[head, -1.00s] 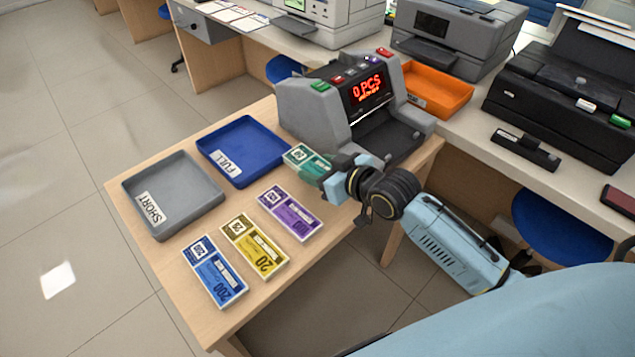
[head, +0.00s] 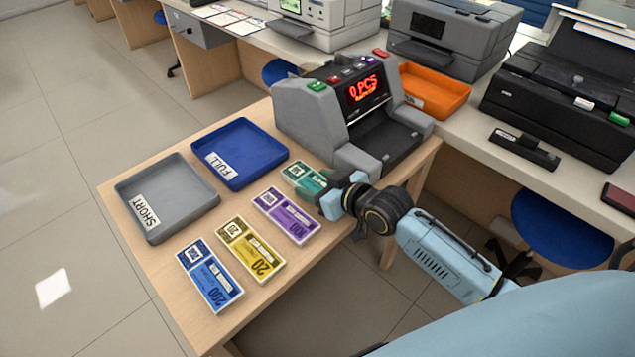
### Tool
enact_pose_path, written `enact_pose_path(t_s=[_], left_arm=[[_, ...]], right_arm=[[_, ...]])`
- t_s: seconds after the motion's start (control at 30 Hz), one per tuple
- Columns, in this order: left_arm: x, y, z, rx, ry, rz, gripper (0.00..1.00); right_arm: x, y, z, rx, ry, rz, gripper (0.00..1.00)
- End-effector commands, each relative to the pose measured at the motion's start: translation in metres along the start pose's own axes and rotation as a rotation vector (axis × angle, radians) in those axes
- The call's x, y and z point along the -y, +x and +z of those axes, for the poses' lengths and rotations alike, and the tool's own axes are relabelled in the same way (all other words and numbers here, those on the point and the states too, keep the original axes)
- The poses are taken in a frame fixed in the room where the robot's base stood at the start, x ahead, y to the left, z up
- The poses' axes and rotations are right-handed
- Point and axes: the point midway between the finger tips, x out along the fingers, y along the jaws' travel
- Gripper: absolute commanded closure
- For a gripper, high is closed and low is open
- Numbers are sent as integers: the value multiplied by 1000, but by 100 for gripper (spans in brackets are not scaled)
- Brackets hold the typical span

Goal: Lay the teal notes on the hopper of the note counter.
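The teal notes (head: 300,175) are a banded bundle near the back right of the wooden table, just beyond the purple notes. My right gripper (head: 328,195) is at their right end and appears shut on them, its fingers partly covering them. I cannot tell whether the bundle touches the table. The grey note counter (head: 310,110) stands behind, with a red display reading 0 PCS and a dark hopper (head: 385,140) that looks empty. My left gripper is out of view.
Purple (head: 287,215), yellow (head: 250,248) and blue (head: 210,275) notes lie in a row on the table (head: 130,235). A blue FULL tray (head: 262,140) and a grey SHORT tray (head: 185,182) are empty at left. An orange tray (head: 440,92) sits behind the counter.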

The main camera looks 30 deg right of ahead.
Motion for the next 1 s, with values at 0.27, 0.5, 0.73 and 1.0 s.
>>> enact_pose_path(t_s=[0.27, 0.5, 0.73, 1.0], left_arm=[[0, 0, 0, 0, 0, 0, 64], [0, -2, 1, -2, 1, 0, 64], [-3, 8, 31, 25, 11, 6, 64], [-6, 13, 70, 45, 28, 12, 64]], right_arm=[[0, 0, 0, 0, 0, 0, 24], [-1, -5, -3, 2, 0, 1, 24], [0, -39, -4, 3, -1, 0, 24], [0, -91, -4, 3, -1, 0, 24]])
